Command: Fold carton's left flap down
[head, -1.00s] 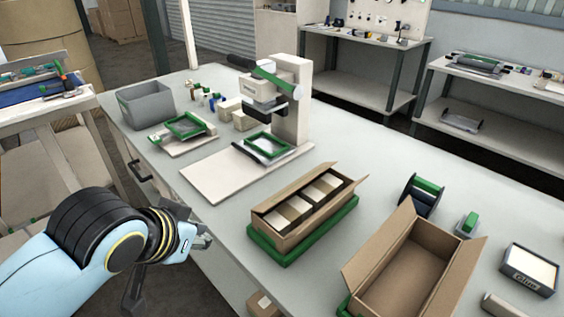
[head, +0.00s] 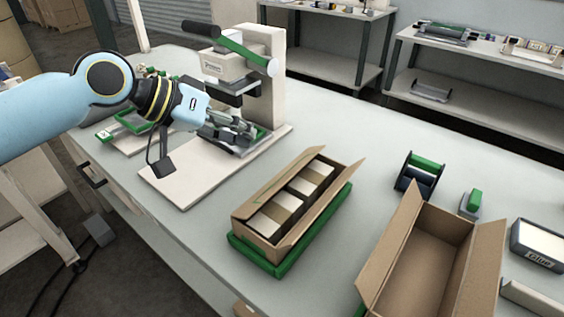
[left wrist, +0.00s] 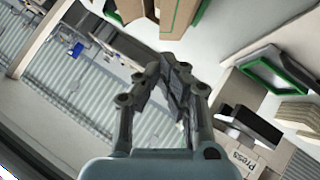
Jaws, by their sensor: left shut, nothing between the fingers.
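The carton (head: 262,228) with several wrapped blocks in it sits in a green tray (head: 262,262) on the table. Its top is open, and a long flap stands raised along its right side. I cannot clearly tell how its left flap lies. A second, empty carton (head: 385,250) stands open to its right, with flaps raised left and right. My left gripper (head: 243,137) is shut and empty, in front of the press and up and left of the packed carton, apart from both cartons. Its closed fingers show in the left wrist view (left wrist: 183,95). My right gripper is not in view.
The press (head: 262,85) with its pale base board (head: 180,185) stands behind my left gripper. A tape dispenser (head: 418,175), a green-topped item (head: 472,202) and a dark box (head: 540,248) lie at the right. The table between press and packed carton is clear.

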